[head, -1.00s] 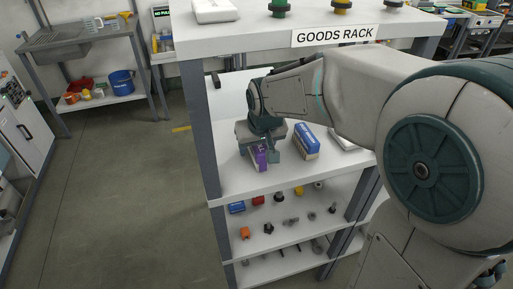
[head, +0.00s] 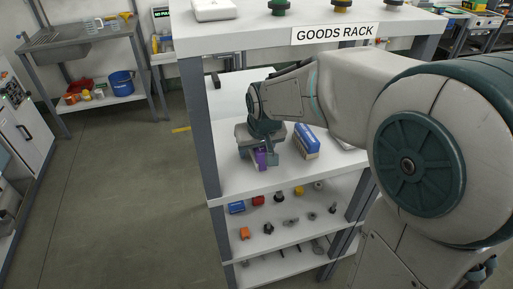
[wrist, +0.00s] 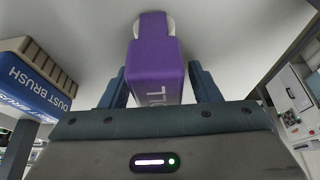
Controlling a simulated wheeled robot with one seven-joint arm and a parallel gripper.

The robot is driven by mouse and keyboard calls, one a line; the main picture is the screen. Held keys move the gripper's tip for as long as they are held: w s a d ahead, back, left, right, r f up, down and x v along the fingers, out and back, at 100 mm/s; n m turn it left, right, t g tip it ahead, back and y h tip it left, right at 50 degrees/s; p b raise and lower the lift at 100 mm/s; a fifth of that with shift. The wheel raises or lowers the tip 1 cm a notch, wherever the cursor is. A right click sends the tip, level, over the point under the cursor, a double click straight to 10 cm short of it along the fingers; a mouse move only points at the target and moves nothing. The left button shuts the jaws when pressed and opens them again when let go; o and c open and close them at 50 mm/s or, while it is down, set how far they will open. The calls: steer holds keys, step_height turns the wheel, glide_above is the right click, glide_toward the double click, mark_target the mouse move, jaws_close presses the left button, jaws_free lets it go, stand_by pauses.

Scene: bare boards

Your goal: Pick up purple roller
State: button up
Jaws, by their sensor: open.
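The purple roller (head: 261,159) is on the white middle shelf of the goods rack, near its front edge. In the wrist view the purple roller (wrist: 154,62) is a purple block with white lettering and pale round parts at its far end. My gripper (head: 263,157) is down at the roller. In the wrist view my gripper (wrist: 160,88) is open, with one dark blue finger on each side of the roller. A gap shows at the right finger; contact at the left finger is hard to tell. The gripper body hides the roller's near end.
The rack's upper shelf (head: 300,22) is overhead. Lower shelves hold several small parts. A grey rack post (head: 199,125) stands left.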

steer(key=c, duration=1.1)
steer(key=shift+r, duration=0.15)
steer(key=shift+r+p, duration=0.3)
steer(key=shift+r, duration=0.2)
step_height(320, 180, up, 3)
steer(key=shift+r, duration=0.15)
steer(key=s+d+b, duration=0.1)
steer(key=s+d, duration=0.1)
steer(key=s, duration=0.6)
steer(key=s+d+b, duration=0.1)
steer(key=s+d, duration=0.2)
steer(key=s, duration=0.6)
steer(key=shift+s+f, duration=0.15)
steer(key=shift+f, duration=0.15)
